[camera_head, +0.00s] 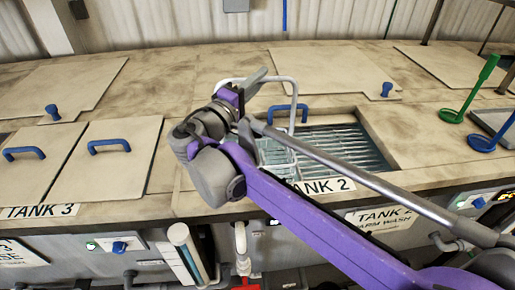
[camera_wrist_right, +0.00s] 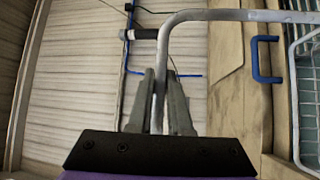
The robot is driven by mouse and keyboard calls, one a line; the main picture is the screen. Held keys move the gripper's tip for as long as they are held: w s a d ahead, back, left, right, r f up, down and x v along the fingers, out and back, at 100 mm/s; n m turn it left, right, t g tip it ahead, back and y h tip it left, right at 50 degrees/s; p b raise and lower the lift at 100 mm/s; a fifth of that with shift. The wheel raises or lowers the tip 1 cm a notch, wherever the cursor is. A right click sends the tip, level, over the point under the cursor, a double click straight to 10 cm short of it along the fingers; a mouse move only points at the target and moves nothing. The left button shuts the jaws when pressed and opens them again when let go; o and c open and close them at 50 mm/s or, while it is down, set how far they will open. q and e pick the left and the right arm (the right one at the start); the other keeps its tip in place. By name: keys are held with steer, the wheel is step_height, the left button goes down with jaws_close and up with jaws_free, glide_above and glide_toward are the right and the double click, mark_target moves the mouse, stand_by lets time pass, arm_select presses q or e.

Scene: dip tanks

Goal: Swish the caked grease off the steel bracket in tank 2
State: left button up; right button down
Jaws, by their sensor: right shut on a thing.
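Tank 2 (camera_head: 345,145) is open, and a ribbed grid shows in its bluish bath. A pale wire basket (camera_head: 272,153) is at the left end of the opening; how deep it sits is unclear. Its tall handle (camera_head: 293,90) rises above the deck and also shows in the right wrist view (camera_wrist_right: 205,15). My right gripper (camera_head: 256,82) is shut on this handle, with the rod between its fingers in the wrist view (camera_wrist_right: 161,90). My arm hides part of the basket and the tank front. I cannot make out the steel bracket or its grease. My left gripper is out of view.
Closed lids (camera_head: 115,165) with blue handles cover tank 3 at left. A blue handle (camera_head: 288,111) stands close behind the basket. A green ladle (camera_head: 468,95) and a blue ladle (camera_head: 492,137) are at right. Pale lids (camera_head: 65,83) lie along the back.

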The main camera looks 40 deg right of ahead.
steer(key=w+d, duration=0.3)
steer(key=w, duration=0.1)
step_height(320, 180, down, 19)
steer(key=b, duration=1.4)
steer(key=shift+w+a+f, duration=0.1)
steer(key=shift+f, duration=0.05)
steer(key=shift+f+b, duration=0.75)
steer(key=shift+f, duration=0.1)
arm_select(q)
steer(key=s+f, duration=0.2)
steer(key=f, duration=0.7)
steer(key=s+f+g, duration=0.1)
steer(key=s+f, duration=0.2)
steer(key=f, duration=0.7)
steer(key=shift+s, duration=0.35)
